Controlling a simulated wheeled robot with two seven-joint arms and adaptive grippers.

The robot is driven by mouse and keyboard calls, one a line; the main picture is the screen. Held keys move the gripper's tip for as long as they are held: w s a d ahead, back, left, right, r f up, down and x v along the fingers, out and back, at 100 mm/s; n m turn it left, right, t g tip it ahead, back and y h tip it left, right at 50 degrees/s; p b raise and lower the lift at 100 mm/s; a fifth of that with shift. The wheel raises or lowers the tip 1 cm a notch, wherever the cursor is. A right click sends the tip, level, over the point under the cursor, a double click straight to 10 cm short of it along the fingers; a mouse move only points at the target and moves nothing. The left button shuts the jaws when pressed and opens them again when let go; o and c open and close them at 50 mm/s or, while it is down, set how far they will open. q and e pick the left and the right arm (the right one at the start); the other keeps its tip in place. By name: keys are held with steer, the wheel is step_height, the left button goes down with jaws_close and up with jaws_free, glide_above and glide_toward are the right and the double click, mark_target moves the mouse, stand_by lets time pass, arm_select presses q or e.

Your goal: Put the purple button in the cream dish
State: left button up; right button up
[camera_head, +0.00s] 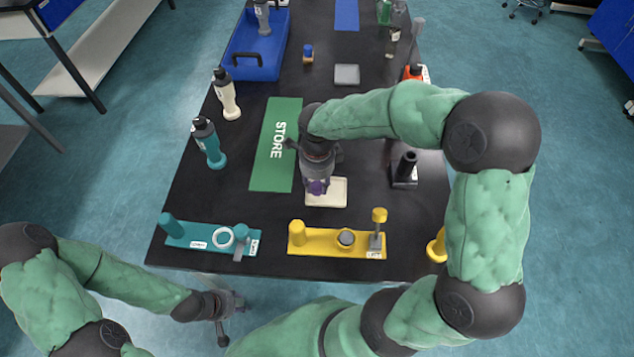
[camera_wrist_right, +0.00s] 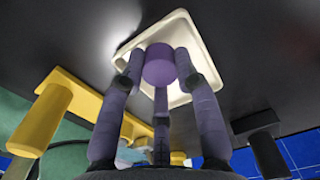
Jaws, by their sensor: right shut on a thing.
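The purple button (camera_head: 317,187) is held between the fingers of my right gripper (camera_head: 318,181), over the cream dish (camera_head: 338,199). In the right wrist view the purple button (camera_wrist_right: 159,64) shows between the gripper's fingers (camera_wrist_right: 160,85), with the square, rimmed cream dish (camera_wrist_right: 200,52) behind it. I cannot tell whether the button touches the dish's floor. My left gripper (camera_head: 230,313) is empty, off the table's front edge, with its fingers spread.
A yellow fixture (camera_head: 325,243) and a teal fixture (camera_head: 200,236) stand along the front edge. A green STORE mat (camera_head: 268,170) lies left of the dish. A black stand (camera_head: 404,172) is on the right; teal (camera_head: 209,143) and cream (camera_head: 226,95) bottles stand left.

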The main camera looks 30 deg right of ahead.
mark_target(317, 185)
steer(key=shift+f, duration=0.2)
steer(key=o, duration=1)
steer(key=shift+r, duration=0.2)
steer(key=shift+r, duration=0.35)
step_height(317, 185, up, 11)
steer(key=p, duration=0.4)
steer(key=shift+r, duration=0.15)
